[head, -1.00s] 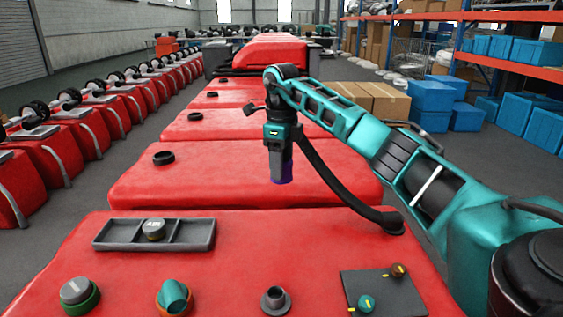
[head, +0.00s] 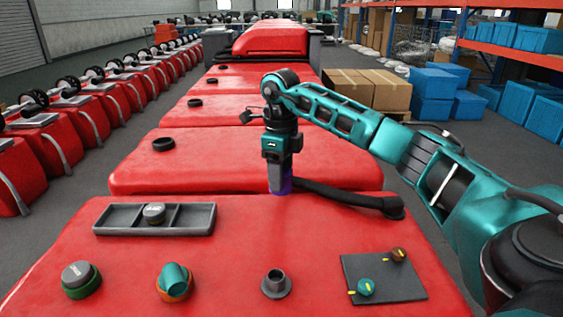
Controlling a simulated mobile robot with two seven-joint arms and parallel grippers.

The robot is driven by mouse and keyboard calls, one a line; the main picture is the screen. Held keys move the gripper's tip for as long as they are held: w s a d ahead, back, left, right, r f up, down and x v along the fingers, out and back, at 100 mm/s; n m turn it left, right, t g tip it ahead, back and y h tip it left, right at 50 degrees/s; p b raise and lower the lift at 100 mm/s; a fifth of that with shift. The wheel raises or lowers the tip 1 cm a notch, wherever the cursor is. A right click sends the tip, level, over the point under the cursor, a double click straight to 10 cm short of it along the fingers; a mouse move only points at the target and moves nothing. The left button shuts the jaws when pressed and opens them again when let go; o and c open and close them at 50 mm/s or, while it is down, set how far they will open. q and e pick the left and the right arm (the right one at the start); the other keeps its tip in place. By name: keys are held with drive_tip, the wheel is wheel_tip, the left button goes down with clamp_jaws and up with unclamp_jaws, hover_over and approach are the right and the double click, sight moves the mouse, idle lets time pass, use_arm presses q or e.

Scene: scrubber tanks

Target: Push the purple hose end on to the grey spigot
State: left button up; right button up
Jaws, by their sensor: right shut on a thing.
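The purple hose end (head: 286,186) shows as a small purple band at the tip of my right gripper (head: 280,182), which is shut on it. The gripper points down and largely hides the hose end. The black hose (head: 345,193) runs right from it to a black fitting on the red tank top. The grey spigot (head: 275,284) stands upright on the nearest red tank, with a flange at its base and an open top. In the picture the hose end is above and beyond the spigot, apart from it. My left gripper is not in view.
A grey cap on a green ring (head: 78,278), a teal elbow (head: 175,280) in an orange ring and a dark plate (head: 385,290) with two knobs flank the spigot.

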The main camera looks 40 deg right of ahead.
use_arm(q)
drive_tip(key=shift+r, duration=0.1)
use_arm(e)
drive_tip(key=s+a+f, duration=0.1)
drive_tip(key=s+a, duration=1)
drive_tip(key=shift+a, duration=0.15)
drive_tip(key=shift+f, duration=0.15)
wheel_tip(320, 180, down, 5)
drive_tip(key=b, duration=0.4)
drive_tip(key=shift+r, duration=0.2)
wheel_tip(320, 180, down, 4)
drive_tip(key=b, duration=0.3)
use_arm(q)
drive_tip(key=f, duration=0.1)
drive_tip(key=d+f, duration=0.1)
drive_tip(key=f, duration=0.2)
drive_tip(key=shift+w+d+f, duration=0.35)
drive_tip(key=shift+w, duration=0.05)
